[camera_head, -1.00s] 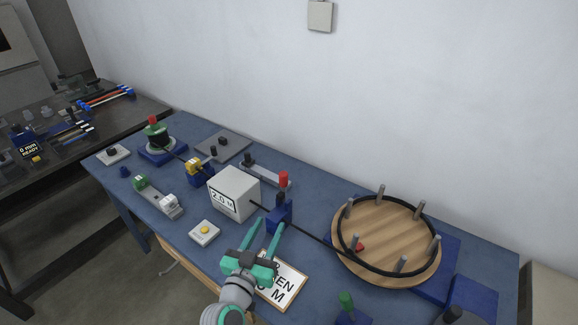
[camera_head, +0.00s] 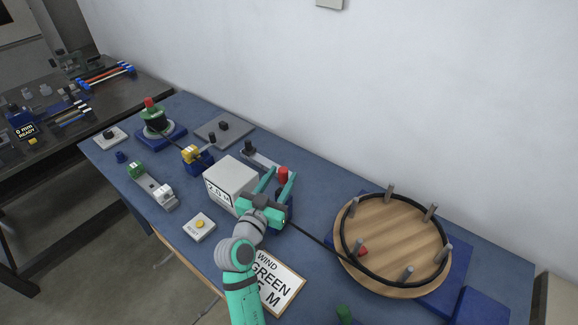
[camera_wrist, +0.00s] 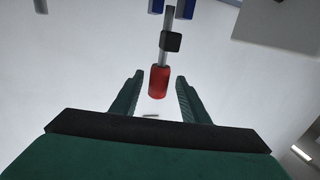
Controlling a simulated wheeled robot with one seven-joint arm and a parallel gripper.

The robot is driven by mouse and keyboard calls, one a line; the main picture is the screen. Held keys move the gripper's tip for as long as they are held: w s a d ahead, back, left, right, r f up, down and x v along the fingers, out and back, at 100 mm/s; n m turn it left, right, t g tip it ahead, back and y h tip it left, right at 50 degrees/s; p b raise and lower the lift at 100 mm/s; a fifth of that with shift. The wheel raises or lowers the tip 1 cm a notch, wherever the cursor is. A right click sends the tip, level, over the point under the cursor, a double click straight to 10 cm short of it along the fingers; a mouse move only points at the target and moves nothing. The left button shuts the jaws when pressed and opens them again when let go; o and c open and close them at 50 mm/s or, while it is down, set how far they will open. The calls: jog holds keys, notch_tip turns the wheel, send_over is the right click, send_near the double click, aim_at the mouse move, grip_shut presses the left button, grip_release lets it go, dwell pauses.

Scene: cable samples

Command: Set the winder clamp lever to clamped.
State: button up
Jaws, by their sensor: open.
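A lever with a red handle (camera_head: 283,175) stands upright on a blue block beside the grey-white box; the arm now partly hides the block. In the wrist view the red handle (camera_wrist: 159,82) sits on a grey stem with a black collar. My gripper (camera_head: 279,178) is open, with its teal fingers on either side of the red handle. In the wrist view my gripper (camera_wrist: 159,79) has the handle between its fingertips, with gaps visible on both sides. The winder is a wooden disc (camera_head: 395,240) with upright pegs and a loop of black cable.
The grey-white box (camera_head: 232,182) stands close left of my gripper. Black cable (camera_head: 312,238) runs from the blue block to the winder. A white sign (camera_head: 278,283) and a yellow-button box (camera_head: 199,226) lie near the front edge. The wall is behind the table.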

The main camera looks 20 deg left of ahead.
jog(key=shift+w+d, duration=0.2)
jog(key=shift+w, duration=1.1)
jog(key=shift+w+d, duration=0.15)
jog(key=shift+w, duration=1.15)
grip_shut()
